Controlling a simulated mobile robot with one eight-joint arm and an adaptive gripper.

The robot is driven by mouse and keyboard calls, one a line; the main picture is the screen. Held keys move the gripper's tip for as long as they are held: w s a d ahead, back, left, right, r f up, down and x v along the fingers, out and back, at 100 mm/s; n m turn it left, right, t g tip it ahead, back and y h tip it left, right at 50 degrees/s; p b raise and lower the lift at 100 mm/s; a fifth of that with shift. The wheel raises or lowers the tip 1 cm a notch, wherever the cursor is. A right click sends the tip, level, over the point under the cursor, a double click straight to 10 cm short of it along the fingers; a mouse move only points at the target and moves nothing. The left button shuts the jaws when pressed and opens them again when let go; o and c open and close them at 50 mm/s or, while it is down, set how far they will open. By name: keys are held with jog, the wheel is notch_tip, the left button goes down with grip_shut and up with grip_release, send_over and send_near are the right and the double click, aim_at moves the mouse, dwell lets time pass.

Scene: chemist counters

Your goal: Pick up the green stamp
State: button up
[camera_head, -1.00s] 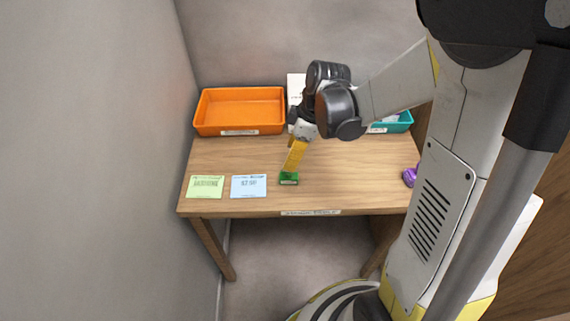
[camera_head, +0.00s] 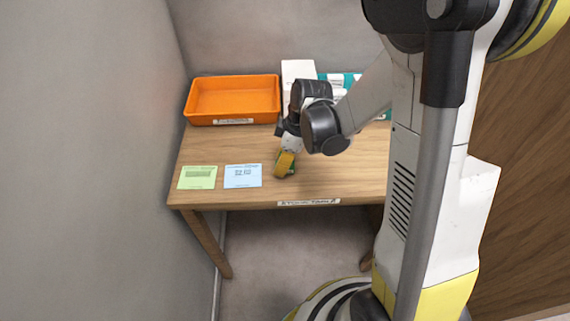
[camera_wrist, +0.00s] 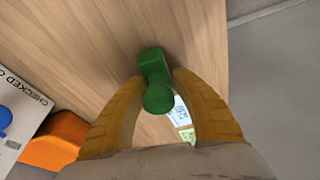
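The green stamp (camera_wrist: 153,63) stands at the fingertips of my gripper (camera_wrist: 159,76) in the wrist view, its round knob toward the camera. One yellow finger is on each side of it. The fingertips are very close to its sides, and I cannot tell whether both press on it. In the head view my gripper (camera_head: 285,163) is low over the front middle of the table, around the stamp. There the stamp is mostly hidden behind the yellow fingers, with only a little green showing. I see no clear gap between stamp and table.
An orange tray (camera_head: 236,121) stands at the back left of the wooden table (camera_head: 225,146). A green card (camera_head: 197,177) and a blue card (camera_head: 242,176) lie at the front left. A white box (camera_head: 298,70) and teal containers are at the back, partly behind my arm.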

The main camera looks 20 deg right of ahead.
grip_shut()
jog(key=shift+r+p, duration=0.35)
jog(key=shift+r, duration=0.3)
jog(key=v, duration=0.1)
jog(key=p+v, duration=0.2)
jog(key=v, duration=0.1)
jog(key=shift+w+d, duration=0.15)
jog(key=shift+w, duration=0.1)
jog(key=d+r+p, duration=0.3)
jog(key=d+r, duration=0.3)
jog(key=d, duration=0.4)
jog(key=shift+s+d+p, duration=0.2)
jog(key=shift+s+p, duration=0.1)
jog(key=shift+p, duration=0.05)
